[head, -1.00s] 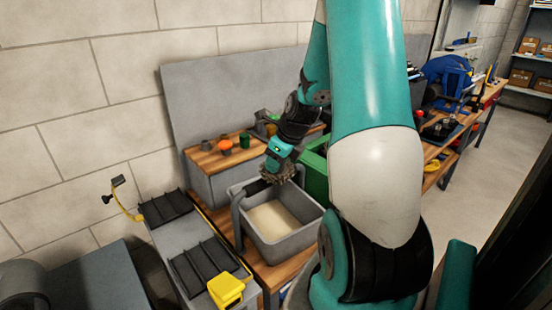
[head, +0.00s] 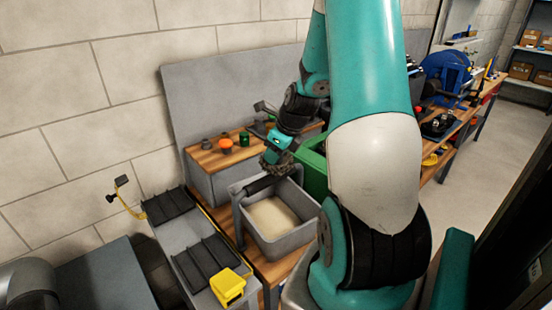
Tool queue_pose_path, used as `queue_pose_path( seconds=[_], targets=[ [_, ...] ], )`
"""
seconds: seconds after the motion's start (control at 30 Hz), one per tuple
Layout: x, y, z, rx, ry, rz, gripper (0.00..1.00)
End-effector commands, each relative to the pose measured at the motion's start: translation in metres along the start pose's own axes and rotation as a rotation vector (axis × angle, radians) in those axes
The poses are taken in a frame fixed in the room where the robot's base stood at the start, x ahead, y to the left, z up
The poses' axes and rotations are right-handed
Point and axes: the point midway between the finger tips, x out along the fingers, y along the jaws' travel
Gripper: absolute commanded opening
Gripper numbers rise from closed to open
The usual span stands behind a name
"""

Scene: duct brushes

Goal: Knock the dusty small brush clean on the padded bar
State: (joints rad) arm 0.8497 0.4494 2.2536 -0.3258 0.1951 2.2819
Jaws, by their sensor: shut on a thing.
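My gripper (head: 274,154) is shut on the small brush (head: 280,167), a dark grey-brown bristly head hanging below the teal wrist. The jaws themselves are small and partly hidden by the wrist and brush. The dark padded bar (head: 260,185) spans the back of a grey bin (head: 291,240). The brush is at the bar's right part, just above or behind it; I cannot tell whether they touch. Pale dust or sand-like material (head: 272,217) covers the bin floor.
A green container (head: 314,168) stands close to the right of the bin. Orange (head: 226,145) and green (head: 244,138) items stand on the wooden shelf behind. A grey ribbed tray rack (head: 205,262) and yellow block (head: 227,288) are at left. My arm hides much of the right bench.

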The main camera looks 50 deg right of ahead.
Motion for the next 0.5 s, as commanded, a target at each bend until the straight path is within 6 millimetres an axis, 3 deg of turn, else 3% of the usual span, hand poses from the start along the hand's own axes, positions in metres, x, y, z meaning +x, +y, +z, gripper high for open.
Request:
queue_pose_path(
  seconds=[0.33,0.5],
  targets=[
    [0.041,0.000,-0.017,0.001,0.000,0.001,0.00],
    [0.028,0.000,-0.011,0.000,0.000,0.000,0.00]
  ],
)
